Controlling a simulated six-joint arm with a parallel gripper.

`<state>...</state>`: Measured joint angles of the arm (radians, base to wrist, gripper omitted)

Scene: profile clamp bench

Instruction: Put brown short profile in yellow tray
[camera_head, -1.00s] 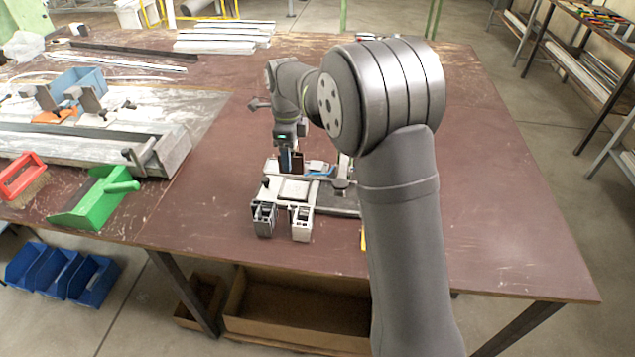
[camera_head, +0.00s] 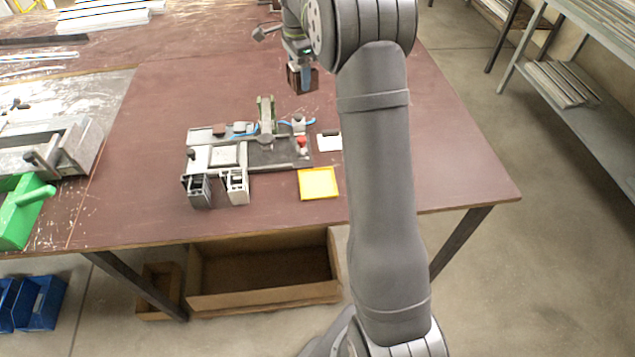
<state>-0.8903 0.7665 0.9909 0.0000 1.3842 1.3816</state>
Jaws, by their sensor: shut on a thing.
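The brown short profile (camera_head: 311,79) is in my gripper (camera_head: 303,82), held up above the table behind the clamp fixture. My gripper is shut on it, and the fingers partly cover it. The yellow tray (camera_head: 319,184) lies flat and empty on the table near its front edge, just right of the fixture. My gripper is well behind the tray in the picture and apart from it. The clamp fixture (camera_head: 246,154) stands left of the tray.
Two short grey and white profiles (camera_head: 198,190) stand at the fixture's front. A small white tray (camera_head: 329,142) lies behind the yellow one. A green dustpan (camera_head: 22,212) is at far left. The right table surface (camera_head: 445,160) is clear.

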